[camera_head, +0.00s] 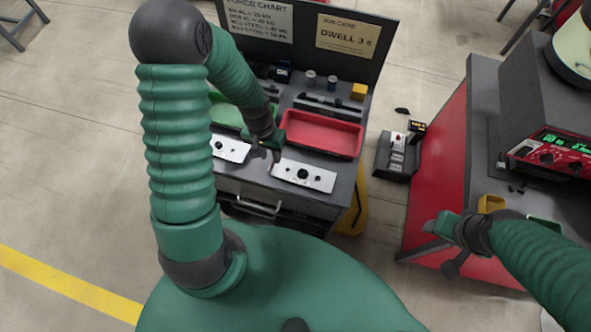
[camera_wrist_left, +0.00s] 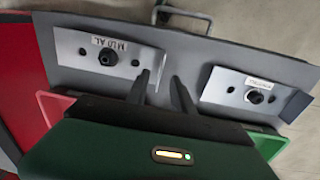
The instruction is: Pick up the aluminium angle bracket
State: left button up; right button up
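The aluminium angle bracket, a pale plate with a dark bolt, lies on the grey bench top (camera_head: 232,180), left of centre in the wrist view (camera_wrist_left: 88,50). Its label seems to read "M10 AL". In the head view it is the right-hand plate (camera_head: 316,180). A thin upright flange at its end shows between my left fingertips in the wrist view. My left gripper (camera_head: 264,155) is open, its two dark fingers (camera_wrist_left: 160,77) apart on either side of that flange; contact cannot be told. My right gripper (camera_head: 436,226) hangs by the red cabinet, its fingers unclear.
A similar second bracket (camera_head: 229,149) lies left of my left gripper, also in the wrist view (camera_wrist_left: 232,88). A red tray (camera_head: 320,152) and a green tray (camera_head: 224,115) sit behind. A dark sign board (camera_head: 306,50) stands at the back. A red cabinet (camera_head: 432,175) stands right.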

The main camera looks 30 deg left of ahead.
aim_at(273, 168)
pick_arm(q)
jog(key=f, duration=0.2)
jog(key=d+f, duration=0.1)
jog(key=f, duration=0.1)
jog(key=shift+s+d, duration=0.1)
jog(key=shift+s, duration=0.3)
jog(key=shift+w+f, duration=0.1)
jog(key=shift+f, duration=0.1)
jog(key=shift+a+f, duration=0.1)
jog(key=shift+a, duration=0.55)
jog(key=c, duration=0.5)
grip_shut()
jog(key=shift+d, duration=0.4)
pick_arm(e)
jog(key=shift+d, duration=0.85)
pick_arm(q)
jog(key=shift+a, duration=0.25)
pick_arm(e)
jog(key=shift+s+a, duration=0.1)
jog(key=shift+a, duration=0.15)
pick_arm(q)
jog(key=shift+d, duration=0.1)
pick_arm(e)
jog(key=shift+d, duration=0.1)
